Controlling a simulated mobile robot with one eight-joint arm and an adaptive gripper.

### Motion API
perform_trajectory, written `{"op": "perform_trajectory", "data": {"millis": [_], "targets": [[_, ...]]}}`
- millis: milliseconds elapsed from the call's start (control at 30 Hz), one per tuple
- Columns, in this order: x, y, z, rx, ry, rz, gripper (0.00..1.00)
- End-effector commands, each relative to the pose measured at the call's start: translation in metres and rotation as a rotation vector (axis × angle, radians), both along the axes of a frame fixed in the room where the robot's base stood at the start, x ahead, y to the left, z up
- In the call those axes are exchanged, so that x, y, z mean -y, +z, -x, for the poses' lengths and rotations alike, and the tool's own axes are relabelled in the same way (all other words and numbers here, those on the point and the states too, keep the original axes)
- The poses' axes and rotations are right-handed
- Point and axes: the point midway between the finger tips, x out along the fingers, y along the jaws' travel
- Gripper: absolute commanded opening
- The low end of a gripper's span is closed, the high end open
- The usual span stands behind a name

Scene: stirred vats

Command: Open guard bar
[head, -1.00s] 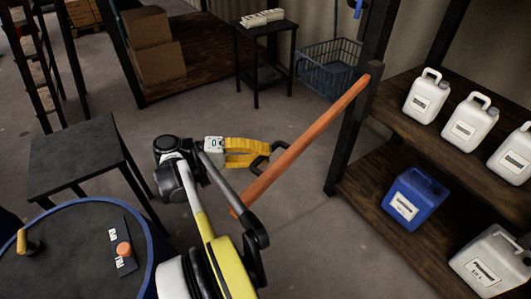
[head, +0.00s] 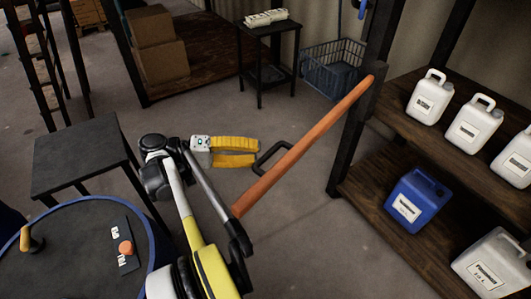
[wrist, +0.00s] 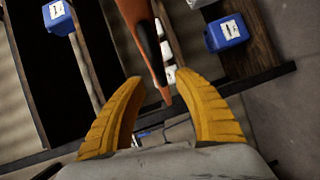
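The guard bar (head: 305,146) is a long orange bar. It slopes from the dark shelf post down to the lower left, across the front of the shelves. A black loop handle (head: 268,157) sticks out from its left side. In the wrist view the fingers (wrist: 158,77) are spread and empty. The orange bar (wrist: 132,20) and its black handle (wrist: 152,48) lie ahead between the fingertips.
Shelves (head: 420,143) on the right hold white jugs (head: 428,97) and a blue jug (head: 416,199). A vat (head: 75,245) and a dark table (head: 80,155) stand at left. A blue basket (head: 330,68) and small stand (head: 268,62) are behind. The floor between is clear.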

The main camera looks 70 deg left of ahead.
Motion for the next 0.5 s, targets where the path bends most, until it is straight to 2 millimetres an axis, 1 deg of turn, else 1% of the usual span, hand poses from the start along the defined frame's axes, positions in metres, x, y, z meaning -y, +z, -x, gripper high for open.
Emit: {"op": "perform_trajectory", "data": {"millis": [33, 100, 200, 300, 500], "targets": [[-0.002, 0.001, 0.009, 0.000, 0.001, 0.000, 0.38], [-0.004, 0.002, 0.019, 0.000, 0.001, 0.000, 0.38], [-0.006, 0.004, 0.027, 0.000, 0.002, 0.000, 0.38], [-0.006, 0.005, 0.031, 0.000, 0.002, 0.000, 0.38], [-0.006, 0.005, 0.031, 0.000, 0.002, 0.000, 0.38]]}}
